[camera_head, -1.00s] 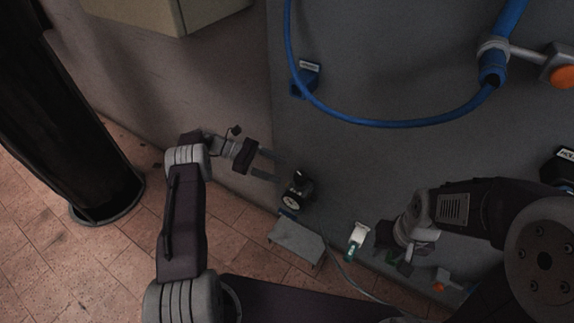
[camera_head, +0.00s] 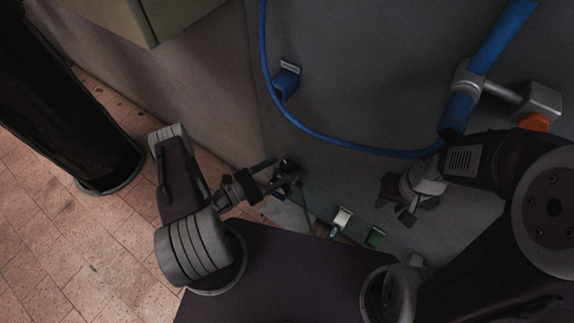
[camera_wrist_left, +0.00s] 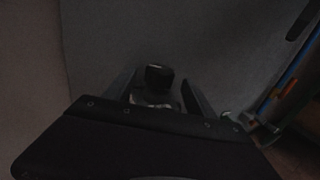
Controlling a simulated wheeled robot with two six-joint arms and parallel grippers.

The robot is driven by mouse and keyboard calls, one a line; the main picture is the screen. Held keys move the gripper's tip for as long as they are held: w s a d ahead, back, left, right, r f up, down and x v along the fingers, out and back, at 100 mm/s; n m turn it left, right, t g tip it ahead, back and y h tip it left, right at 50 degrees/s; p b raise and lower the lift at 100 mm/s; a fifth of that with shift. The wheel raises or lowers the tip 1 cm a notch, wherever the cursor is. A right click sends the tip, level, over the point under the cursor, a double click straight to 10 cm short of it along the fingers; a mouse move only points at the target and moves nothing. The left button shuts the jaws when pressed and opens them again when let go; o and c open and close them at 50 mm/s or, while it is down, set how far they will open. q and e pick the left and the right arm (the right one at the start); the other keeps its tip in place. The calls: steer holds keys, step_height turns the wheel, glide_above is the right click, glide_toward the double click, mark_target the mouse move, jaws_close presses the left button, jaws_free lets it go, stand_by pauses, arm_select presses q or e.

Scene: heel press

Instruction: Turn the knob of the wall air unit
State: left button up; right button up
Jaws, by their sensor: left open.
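The wall air unit (camera_head: 287,172) is a small dark fitting low on the grey wall, partly covered by my left gripper in the head view. Its black knob (camera_wrist_left: 158,76) stands out in the left wrist view, with a pale part below it that looks like a gauge. My left gripper (camera_head: 281,174) is open, with its fingers to either side of the unit. In the left wrist view the knob shows between the two fingers (camera_wrist_left: 157,92); contact cannot be made out. My right gripper (camera_head: 408,214) hangs before the wall to the right, away from the unit; its jaw opening is unclear.
A blue hose (camera_head: 318,132) loops across the wall from a thick blue pipe (camera_head: 500,40) with an orange-ended valve (camera_head: 534,122). A blue holder (camera_head: 287,82) is mounted above the unit. White and green fittings sit low to its right. A black column (camera_head: 60,110) stands left.

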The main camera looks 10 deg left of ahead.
mark_target(286, 166)
arm_select(q)
steer(key=x, duration=0.4)
steer(key=shift+w+d+b, duration=0.1)
steer(key=shift+b, duration=0.25)
steer(key=shift+c, duration=0.2)
steer(key=c, duration=1.3)
